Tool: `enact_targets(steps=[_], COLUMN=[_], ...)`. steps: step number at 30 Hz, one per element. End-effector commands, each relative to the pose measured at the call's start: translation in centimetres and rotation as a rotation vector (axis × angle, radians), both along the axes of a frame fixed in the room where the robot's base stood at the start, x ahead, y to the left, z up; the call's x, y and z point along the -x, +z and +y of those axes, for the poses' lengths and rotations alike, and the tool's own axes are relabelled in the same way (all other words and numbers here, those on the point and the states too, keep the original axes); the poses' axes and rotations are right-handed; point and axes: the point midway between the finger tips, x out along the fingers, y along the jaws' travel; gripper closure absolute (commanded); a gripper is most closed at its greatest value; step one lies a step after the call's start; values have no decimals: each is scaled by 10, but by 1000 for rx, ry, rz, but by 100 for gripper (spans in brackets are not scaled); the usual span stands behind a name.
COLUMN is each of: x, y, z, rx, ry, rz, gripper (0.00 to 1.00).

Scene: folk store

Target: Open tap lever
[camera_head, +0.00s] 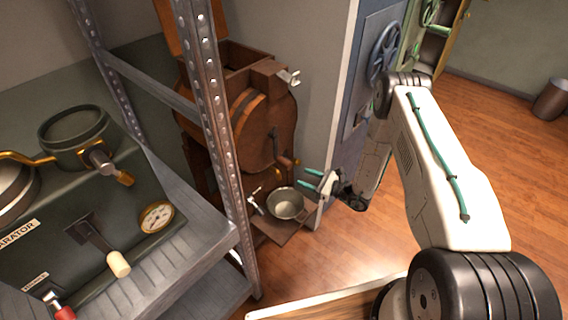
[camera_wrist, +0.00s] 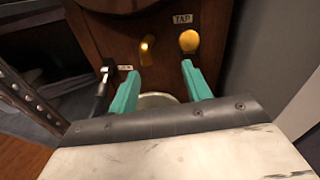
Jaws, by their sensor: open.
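The tap lever (camera_wrist: 189,41) shows in the wrist view as a round brass end just below a "TAP" label (camera_wrist: 182,18) on a dark wooden panel. A brass spout (camera_wrist: 147,50) sticks out to its left, above a pale metal bowl (camera_wrist: 158,99). My gripper (camera_wrist: 160,70) is open and empty, with its two green fingers apart. The right fingertip is just below the brass end in the picture; I cannot tell if they touch. In the head view my gripper (camera_head: 305,178) points left towards the wooden machine (camera_head: 262,130), above the bowl (camera_head: 285,203).
A grey wall and a blue cabinet (camera_head: 362,70) with a handwheel stand to the right.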

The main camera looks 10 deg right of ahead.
Motion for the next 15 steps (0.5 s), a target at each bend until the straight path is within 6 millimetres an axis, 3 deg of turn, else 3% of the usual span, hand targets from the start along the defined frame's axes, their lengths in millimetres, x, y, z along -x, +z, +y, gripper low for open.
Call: enact_targets(steps=[1,3,6,15], x=[-15,-27,-35,-65], y=[6,11,13,15], z=[-10,-19,-25,1], rx=[2,0,-3,-2], ry=[-48,-100,-141,-141], rz=[-27,-49,-63,-72], gripper=[51,51,51,51])
